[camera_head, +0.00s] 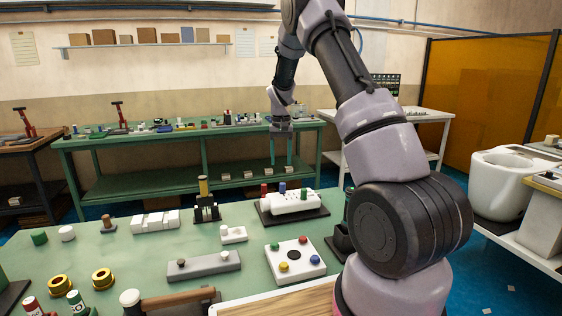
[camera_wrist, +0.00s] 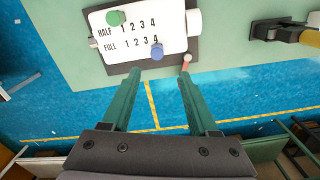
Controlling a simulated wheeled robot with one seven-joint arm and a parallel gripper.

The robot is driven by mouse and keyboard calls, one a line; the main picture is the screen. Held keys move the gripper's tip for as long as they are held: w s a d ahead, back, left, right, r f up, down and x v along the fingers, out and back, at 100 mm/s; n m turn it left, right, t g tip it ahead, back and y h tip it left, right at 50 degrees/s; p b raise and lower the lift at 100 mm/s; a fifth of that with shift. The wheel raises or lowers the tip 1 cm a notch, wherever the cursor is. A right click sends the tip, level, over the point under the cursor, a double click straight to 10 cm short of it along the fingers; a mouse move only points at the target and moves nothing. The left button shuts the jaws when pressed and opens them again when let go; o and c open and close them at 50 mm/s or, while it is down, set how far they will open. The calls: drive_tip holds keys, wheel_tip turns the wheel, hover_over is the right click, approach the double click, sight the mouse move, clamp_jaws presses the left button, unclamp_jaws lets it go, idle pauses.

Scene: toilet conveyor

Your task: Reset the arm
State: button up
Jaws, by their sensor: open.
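My gripper (camera_head: 281,162) hangs from my raised arm in the head view, fingers pointing down, above the far side of the green table (camera_head: 110,235). In the wrist view its two green fingers (camera_wrist: 159,73) are apart, with nothing between them but table edge and blue floor. A white box marked HALF and FULL (camera_wrist: 130,35) lies ahead of the fingertips on a dark base. It bears a green knob (camera_wrist: 115,18) and a blue knob (camera_wrist: 157,52). A small red piece with a pale tip (camera_wrist: 187,61) shows by the right fingertip; whether they touch is unclear.
The near table holds a white plate with coloured buttons (camera_head: 296,262), a grey bar (camera_head: 204,265), brass rings (camera_head: 103,278) and a wood-handled tool (camera_head: 178,300). A green workbench (camera_head: 185,140) stands behind. Blue floor lies between.

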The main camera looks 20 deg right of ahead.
drive_tip(key=s+a+r+t+y, duration=0.1)
drive_tip(key=s+r+t, duration=0.1)
drive_tip(key=s+r, duration=0.65)
drive_tip(key=s+a+r+t+y, duration=0.1)
drive_tip(key=s+r, duration=0.5)
drive_tip(key=r, duration=0.6)
drive_tip(key=s+a+r+t, duration=0.1)
drive_tip(key=s+r+t, duration=0.1)
drive_tip(key=s, duration=0.9)
drive_tip(key=s+a+r+m+t, duration=0.1)
drive_tip(key=s+r+t, duration=0.1)
drive_tip(key=s, duration=0.9)
drive_tip(key=shift+s+a+r, duration=0.3)
drive_tip(key=shift+a+r, duration=0.05)
drive_tip(key=shift+r, duration=0.35)
